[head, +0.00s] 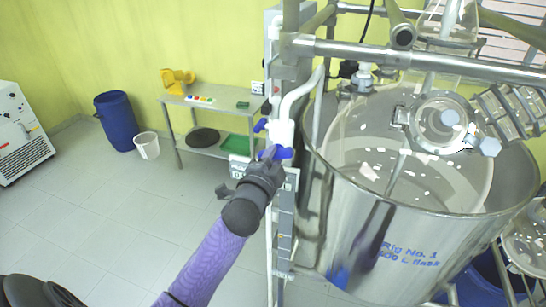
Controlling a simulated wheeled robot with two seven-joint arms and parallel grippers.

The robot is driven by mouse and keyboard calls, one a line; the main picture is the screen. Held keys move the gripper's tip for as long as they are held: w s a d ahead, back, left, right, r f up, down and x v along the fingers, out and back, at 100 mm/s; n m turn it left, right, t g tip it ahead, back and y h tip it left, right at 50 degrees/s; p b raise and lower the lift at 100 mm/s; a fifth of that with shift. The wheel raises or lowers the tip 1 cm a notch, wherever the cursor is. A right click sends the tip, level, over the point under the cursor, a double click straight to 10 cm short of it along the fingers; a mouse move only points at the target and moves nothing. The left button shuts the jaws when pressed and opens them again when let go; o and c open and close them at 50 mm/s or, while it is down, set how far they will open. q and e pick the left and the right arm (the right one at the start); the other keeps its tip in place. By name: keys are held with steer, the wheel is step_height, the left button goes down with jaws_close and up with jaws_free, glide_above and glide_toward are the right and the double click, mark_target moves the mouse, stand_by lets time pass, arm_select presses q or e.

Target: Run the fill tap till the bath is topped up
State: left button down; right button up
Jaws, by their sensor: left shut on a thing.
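The bath is a large open steel vessel (375,245) marked "Rig No. 1" on the right in the head view. A white pipe with a fill tap (282,130) stands at its left rim, and the pipe bends over toward the vessel. The tap has blue handles, one of them (278,152) at the fingers of my left gripper (268,167). My left gripper is shut on this blue handle. The water level in the bath is hard to tell through the reflections. My right gripper is not in view.
Steel frame tubes (420,55) cross above the bath, with glassware (440,120) hanging inside it. A side table (215,103) stands at the back wall. A blue drum (115,120), a white bucket (147,145) and a white cabinet (20,132) stand left. The tiled floor between is clear.

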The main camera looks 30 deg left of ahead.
arm_select(q)
steer(key=shift+n, duration=1)
steer(key=shift+c, duration=2.2)
jaws_free()
steer(key=shift+s, duration=0.1)
steer(key=b+v, duration=0.1)
steer(key=v, duration=0.8)
steer(key=shift+s, duration=0.4)
